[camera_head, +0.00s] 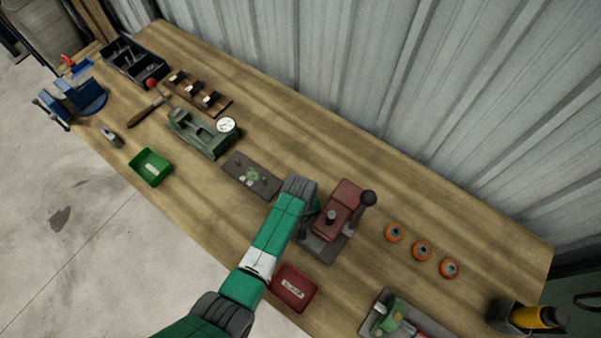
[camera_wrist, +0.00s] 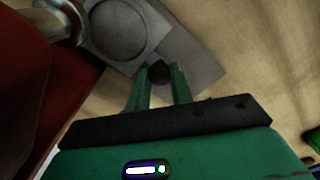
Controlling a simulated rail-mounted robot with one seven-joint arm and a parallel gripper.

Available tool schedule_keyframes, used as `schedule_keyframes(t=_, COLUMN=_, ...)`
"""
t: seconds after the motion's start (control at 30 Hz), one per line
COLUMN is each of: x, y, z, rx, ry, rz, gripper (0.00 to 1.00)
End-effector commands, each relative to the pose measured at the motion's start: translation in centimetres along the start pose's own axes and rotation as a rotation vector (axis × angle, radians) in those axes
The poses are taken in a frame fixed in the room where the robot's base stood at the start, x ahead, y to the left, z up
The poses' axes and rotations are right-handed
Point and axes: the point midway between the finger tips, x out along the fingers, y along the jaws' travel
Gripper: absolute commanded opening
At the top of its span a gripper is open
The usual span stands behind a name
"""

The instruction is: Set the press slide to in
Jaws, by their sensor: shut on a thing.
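The press (camera_head: 343,202) is a dark red body with a black ball lever, standing on a grey base right of my arm's end in the head view. Its red side also shows at the left of the wrist view (camera_wrist: 40,85). In the wrist view the press slide (camera_wrist: 190,55) is a grey plate with a round recess and a small black knob (camera_wrist: 158,70) at its near edge. My gripper (camera_wrist: 157,84) is shut on this knob, with one green finger on each side. In the head view my arm hides the gripper's fingertips and most of the slide.
A red tray (camera_head: 293,287) sits in front of the press. A dark plate (camera_head: 250,175) with small pieces lies to the left. Several orange rings (camera_head: 422,250) lie to the right. A green fixture (camera_head: 392,318) stands at the near right. The corrugated wall runs behind the bench.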

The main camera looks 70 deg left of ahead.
Motion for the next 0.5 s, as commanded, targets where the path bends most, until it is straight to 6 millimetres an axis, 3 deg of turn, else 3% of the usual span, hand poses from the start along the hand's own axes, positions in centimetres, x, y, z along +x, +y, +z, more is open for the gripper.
schedule_keyframes(t=0.27, x=-0.06, y=0.02, z=-0.02, rx=-0.005, ry=0.000, rz=0.001, gripper=0.00)
schedule_keyframes(t=0.3, x=-0.07, y=0.02, z=-0.02, rx=-0.005, ry=0.000, rz=0.001, gripper=0.24)
schedule_keyframes(t=0.4, x=-0.06, y=0.01, z=-0.03, rx=-0.004, ry=0.000, rz=0.001, gripper=0.44)
schedule_keyframes(t=0.5, x=-0.05, y=0.01, z=-0.02, rx=-0.004, ry=0.000, rz=0.001, gripper=0.44)
